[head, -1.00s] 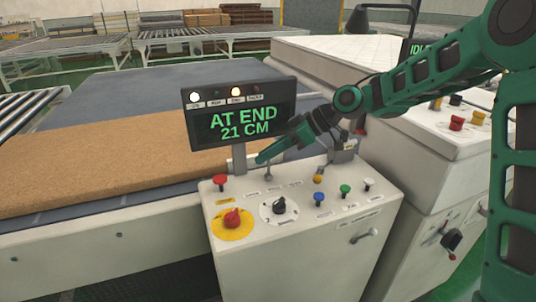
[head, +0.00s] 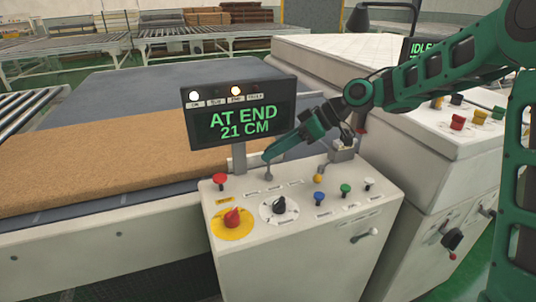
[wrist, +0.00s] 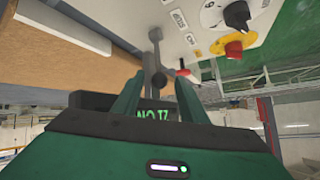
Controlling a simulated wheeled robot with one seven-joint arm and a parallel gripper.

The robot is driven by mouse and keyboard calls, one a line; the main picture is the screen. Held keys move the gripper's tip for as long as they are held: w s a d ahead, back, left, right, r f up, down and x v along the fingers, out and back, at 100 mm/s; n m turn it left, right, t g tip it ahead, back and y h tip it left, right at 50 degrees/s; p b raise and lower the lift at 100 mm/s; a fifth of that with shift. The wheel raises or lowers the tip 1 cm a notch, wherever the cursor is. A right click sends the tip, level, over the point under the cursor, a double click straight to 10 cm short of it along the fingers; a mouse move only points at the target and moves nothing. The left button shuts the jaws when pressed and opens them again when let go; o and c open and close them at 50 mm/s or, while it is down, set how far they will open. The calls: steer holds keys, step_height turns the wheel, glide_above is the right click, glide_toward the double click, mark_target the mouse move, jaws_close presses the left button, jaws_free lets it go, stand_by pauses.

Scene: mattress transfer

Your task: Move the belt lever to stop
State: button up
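The belt lever (head: 268,173) is a short grey stick at the back left of the white control console (head: 305,255), below the display. My gripper (head: 267,157) reaches in from the right, with its fingertips just above the lever. In the wrist view, the lever (wrist: 154,48) and its dark round end stand between my two green fingers. The fingers are apart, with a visible gap around the lever, so the gripper (wrist: 156,80) is open. Contact cannot be told. The display (head: 240,115) reads "AT END 21 CM", with two lamps lit above it.
A red button (head: 220,179), a red knob on yellow (head: 232,218), a black dial (head: 279,206) and several coloured buttons crowd the console. A brown mattress slab (head: 90,160) lies on the belt behind. Another white machine (head: 445,150) stands right.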

steer(key=v, duration=0.8)
steer(key=shift+d, duration=0.2)
steer(key=s+d+f+m+t+h, duration=0.1)
steer(key=s+d+f+m+h, duration=0.3)
steer(key=d, duration=0.6)
steer(key=s+d+f+m+t+h, duration=0.1)
steer(key=s+d+m+h, duration=0.35)
steer(key=d, duration=0.65)
steer(key=s+d+f+m, duration=0.1)
steer(key=s+d+m, duration=0.3)
steer(key=s, duration=0.4)
steer(key=s+d+f+m+g+h, duration=0.1)
steer(key=s+d+m, duration=0.3)
steer(key=s, duration=0.5)
steer(key=s+d+f+m+g, duration=0.1)
steer(key=s+d+f+m, duration=0.2)
steer(key=s, duration=0.5)
steer(key=d+m, duration=0.1)
steer(key=d, duration=0.1)
steer(key=shift+s+d+m+h, duration=0.35)
steer(key=shift+d, duration=0.05)
